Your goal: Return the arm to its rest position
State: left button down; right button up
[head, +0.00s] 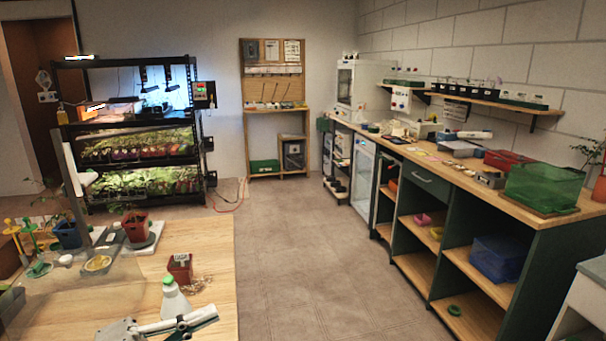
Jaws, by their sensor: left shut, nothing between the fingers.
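My left gripper (205,316) shows at the bottom edge of the head view, low over the front of the wooden table (215,262). It is shut and holds nothing. Part of it is cut off by the frame. A white bottle with a green cap (173,300) stands just behind it; I cannot tell whether they touch. My right gripper is not in view.
A lit seedling rack (130,150) is behind. A long workbench (440,165) with a green bin (543,187) runs along the right. The floor (310,250) between is clear.

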pick_arm(q)
jog(key=s+a+f+n+t+y, duration=0.1)
jog(key=a+f+n+t+y, duration=0.15)
jog(key=f+n+y, duration=0.55)
jog(key=s+a+f+n+t+y, duration=0.1)
jog(key=a+f+n+t+y, duration=0.2)
jog(key=f+n, duration=0.8)
jog(key=s+d+f+n+g+y, duration=0.1)
jog(key=s+f+n+g+y, duration=0.1)
jog(key=s+f, duration=0.5)
jog(key=s+d+f+n+g+y, duration=0.1)
jog(key=s+f+n, duration=0.4)
jog(key=f, duration=0.6)
jog(key=s+d+g, duration=0.1)
jog(key=s, duration=0.1)
jog(key=shift+s+d+y, duration=0.15)
jog(key=shift+s+y, duration=0.15)
jog(key=shift+y, duration=0.1)
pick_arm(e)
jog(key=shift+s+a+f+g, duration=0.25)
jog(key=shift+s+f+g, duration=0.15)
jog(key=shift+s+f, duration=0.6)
pick_arm(q)
jog(key=shift+g, duration=0.25)
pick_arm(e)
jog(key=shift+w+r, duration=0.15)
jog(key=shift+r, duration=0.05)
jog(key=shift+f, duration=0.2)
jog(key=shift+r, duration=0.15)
